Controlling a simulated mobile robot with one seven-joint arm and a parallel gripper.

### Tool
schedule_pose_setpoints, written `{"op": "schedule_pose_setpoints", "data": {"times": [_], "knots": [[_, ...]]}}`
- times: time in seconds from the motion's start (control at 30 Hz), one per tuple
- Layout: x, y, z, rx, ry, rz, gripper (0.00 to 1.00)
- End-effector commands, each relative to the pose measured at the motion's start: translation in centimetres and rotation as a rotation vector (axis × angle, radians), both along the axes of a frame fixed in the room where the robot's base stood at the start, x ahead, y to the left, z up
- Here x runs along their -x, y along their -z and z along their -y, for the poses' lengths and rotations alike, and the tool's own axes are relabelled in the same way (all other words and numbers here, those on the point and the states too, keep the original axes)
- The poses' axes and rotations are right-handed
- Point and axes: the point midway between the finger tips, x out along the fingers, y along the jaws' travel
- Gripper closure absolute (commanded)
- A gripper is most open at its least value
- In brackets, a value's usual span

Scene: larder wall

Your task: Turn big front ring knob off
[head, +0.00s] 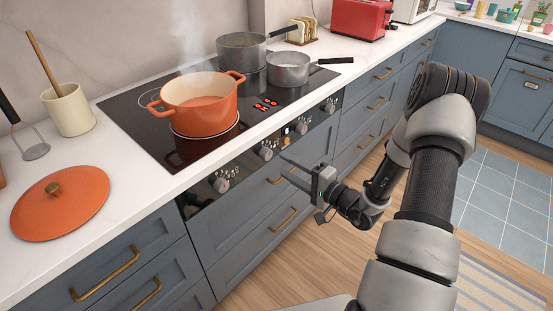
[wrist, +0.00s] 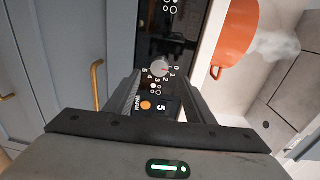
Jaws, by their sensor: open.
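The control panel (head: 252,163) on the stove front carries several round silver knobs. One knob (head: 266,153) is just left of an orange lamp (head: 285,137). In the wrist view this knob (wrist: 159,68) has digits from 0 to 5 around it and a small reddish mark near its 0 side. My gripper (head: 286,167) is open and empty in front of the panel. In the wrist view my gripper (wrist: 163,85) has a finger on either side of the knob's line, apparently short of it. Which ring this knob serves is too small to tell.
A steaming orange pot (head: 200,105) stands on the hob's front ring. Two grey pans (head: 241,55) (head: 288,70) stand behind. Red marks glow on the hob (head: 266,105). An orange lid (head: 60,203) lies left. Drawer handles (head: 282,222) stick out below the panel. The floor is clear.

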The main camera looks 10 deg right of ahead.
Motion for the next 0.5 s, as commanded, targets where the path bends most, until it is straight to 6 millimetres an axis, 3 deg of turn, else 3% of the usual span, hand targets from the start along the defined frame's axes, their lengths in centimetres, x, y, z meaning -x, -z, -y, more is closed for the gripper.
{"op": "schedule_pose_setpoints", "data": {"times": [0.3,0.5], "knots": [[6.1,-0.5,4.2,-0.001,0.003,0.0,0.51],[8.0,-0.5,5.5,0.0,0.001,0.0,0.51]]}}
